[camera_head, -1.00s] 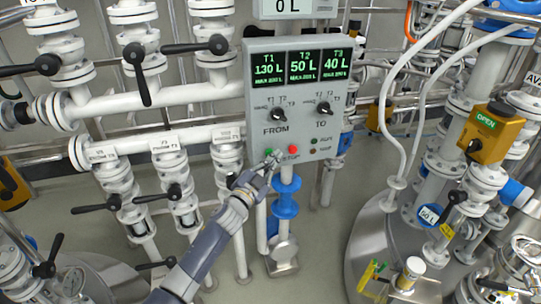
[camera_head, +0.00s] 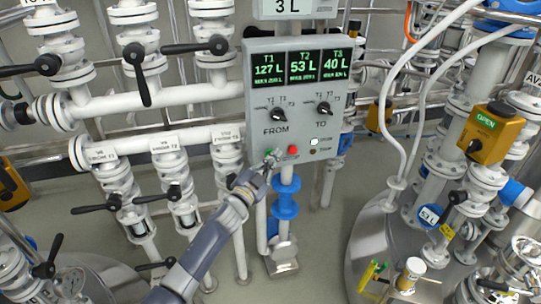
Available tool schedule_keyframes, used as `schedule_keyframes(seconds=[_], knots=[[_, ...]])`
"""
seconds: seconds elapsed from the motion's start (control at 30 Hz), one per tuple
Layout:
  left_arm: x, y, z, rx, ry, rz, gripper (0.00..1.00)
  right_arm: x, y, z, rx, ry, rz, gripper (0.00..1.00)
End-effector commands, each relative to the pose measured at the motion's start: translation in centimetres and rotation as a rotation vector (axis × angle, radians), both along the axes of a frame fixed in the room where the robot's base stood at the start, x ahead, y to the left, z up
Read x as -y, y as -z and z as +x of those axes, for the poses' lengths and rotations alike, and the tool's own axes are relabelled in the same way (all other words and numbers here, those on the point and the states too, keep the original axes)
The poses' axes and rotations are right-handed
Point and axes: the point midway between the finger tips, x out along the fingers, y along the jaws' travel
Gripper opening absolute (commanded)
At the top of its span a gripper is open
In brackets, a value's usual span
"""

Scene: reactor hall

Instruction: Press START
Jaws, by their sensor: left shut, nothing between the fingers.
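The grey control box (camera_head: 262,134) stands in the middle, with three green displays reading T1 127 L, T2 53 L and T3 40 L. Below them are the FROM knob (camera_head: 277,115) and the TO knob (camera_head: 323,109). A red button (camera_head: 293,150) is at the lower edge. A green button shows only as a sliver behind my left gripper (camera_head: 272,160). That gripper is shut and empty, its tips at the green button; I cannot tell whether they touch. A lamp (camera_head: 314,142) right of the red button glows white. My right gripper is not in view.
A display above the box (camera_head: 287,7) reads 3 L. White pipes with black-handled valves (camera_head: 195,47) fill the left. A steel tank (camera_head: 385,240) with a 53 L tag (camera_head: 431,217) and a yellow OPEN box (camera_head: 490,133) stand at the right.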

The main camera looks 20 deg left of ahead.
Motion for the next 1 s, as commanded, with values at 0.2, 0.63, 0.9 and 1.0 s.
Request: schedule_keyframes(seconds=[0.2,0.63,0.9,1.0], knots=[[0.6,0.0,-1.0,-0.002,-0.001,-0.002,0.0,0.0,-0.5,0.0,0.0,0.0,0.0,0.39],[1.0,0.1,-1.5,-0.001,0.0,-0.001,0.0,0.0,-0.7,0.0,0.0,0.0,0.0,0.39],[2.3,-0.1,-3.4,-0.002,0.001,-0.003,0.0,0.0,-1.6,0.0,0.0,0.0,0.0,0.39],[2.8,0.0,-4.2,-0.002,0.0,-0.004,0.0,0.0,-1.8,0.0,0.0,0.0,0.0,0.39]])
